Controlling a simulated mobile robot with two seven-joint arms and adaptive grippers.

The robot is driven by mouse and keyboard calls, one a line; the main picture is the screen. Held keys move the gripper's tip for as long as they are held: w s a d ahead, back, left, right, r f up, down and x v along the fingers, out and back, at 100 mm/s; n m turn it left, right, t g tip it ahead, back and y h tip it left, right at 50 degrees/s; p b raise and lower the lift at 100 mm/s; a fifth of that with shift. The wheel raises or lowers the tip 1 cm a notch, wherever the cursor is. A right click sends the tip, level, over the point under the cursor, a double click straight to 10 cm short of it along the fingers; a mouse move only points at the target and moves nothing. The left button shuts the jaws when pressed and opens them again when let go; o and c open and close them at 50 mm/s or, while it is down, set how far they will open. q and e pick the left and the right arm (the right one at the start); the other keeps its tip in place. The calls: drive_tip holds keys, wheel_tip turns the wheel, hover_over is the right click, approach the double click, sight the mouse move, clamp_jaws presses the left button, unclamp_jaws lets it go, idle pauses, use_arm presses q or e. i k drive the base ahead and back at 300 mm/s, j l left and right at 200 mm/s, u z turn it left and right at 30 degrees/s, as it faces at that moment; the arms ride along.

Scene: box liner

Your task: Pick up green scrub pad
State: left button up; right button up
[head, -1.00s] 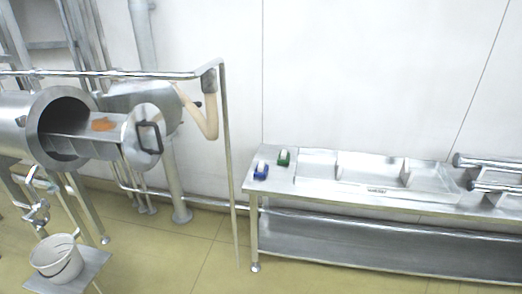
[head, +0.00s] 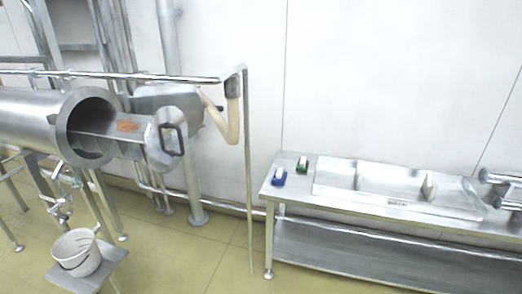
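A small green item with a white top (head: 302,164), which looks like the green scrub pad, sits on the left end of the metal table (head: 296,192). A similar blue item with a white top (head: 279,177) sits just in front of it and to the left. The two are apart. Neither of my grippers shows in the head view, and nothing touches the green item.
A metal tray with dividers (head: 392,206) lies on the table to the right. A steel cylinder (head: 92,125) with an open hatch stands at left, an orange patch (head: 127,126) inside. A white bucket (head: 77,252) sits on a low stand. A vertical pipe (head: 249,170) stands left of the table.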

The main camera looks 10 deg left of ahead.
sight(302, 164)
drive_tip(key=i+u, duration=0.15)
drive_tip(key=i, duration=0.9)
drive_tip(key=i+l+u, duration=0.1)
drive_tip(key=i, duration=0.95)
